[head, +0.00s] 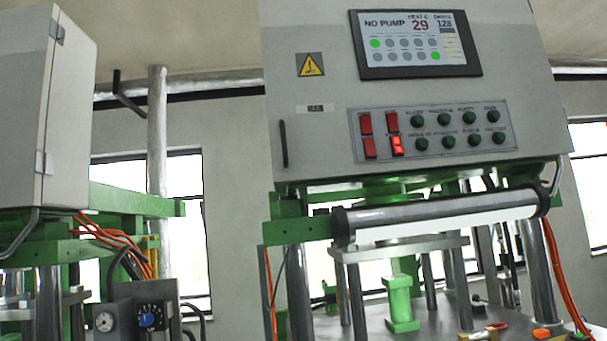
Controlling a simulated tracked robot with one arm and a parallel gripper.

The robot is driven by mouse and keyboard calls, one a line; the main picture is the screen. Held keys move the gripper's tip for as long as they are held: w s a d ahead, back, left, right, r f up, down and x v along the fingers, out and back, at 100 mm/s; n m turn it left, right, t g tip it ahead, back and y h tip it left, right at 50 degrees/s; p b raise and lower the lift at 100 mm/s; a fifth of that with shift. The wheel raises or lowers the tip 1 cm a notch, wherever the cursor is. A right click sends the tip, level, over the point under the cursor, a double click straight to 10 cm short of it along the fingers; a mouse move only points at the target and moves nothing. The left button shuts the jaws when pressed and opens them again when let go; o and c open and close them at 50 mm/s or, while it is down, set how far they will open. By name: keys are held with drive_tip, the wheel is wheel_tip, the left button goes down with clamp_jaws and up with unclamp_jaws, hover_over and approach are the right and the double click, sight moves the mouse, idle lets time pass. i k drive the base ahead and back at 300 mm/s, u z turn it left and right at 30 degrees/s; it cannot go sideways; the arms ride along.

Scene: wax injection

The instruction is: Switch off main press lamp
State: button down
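The press's grey control cabinet (335,140) fills the upper right, with a small label (316,108) that seems to read MAIN. Its switch panel (432,132) has red rocker switches at left and rows of green buttons. The lower right red switch (397,145) glows brighter than the other red ones. The press lamp (440,214), a dark tube with end caps, hangs below the cabinet. Its underside strip (440,228) is bright white and looks lit. The small panel labels are too blurred to read. My gripper is not in view.
A screen (415,44) reads NO PUMP. A second grey cabinet (45,110) stands at left, above a box with dials (145,318). Green beams, orange cables and steel columns surround the press bed. Small tools (484,332) lie on the bed. The space between the cabinets is mostly open.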

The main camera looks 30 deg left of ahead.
sight(371, 152)
drive_tip(key=i, duration=1.15)
drive_tip(key=z, duration=0.6)
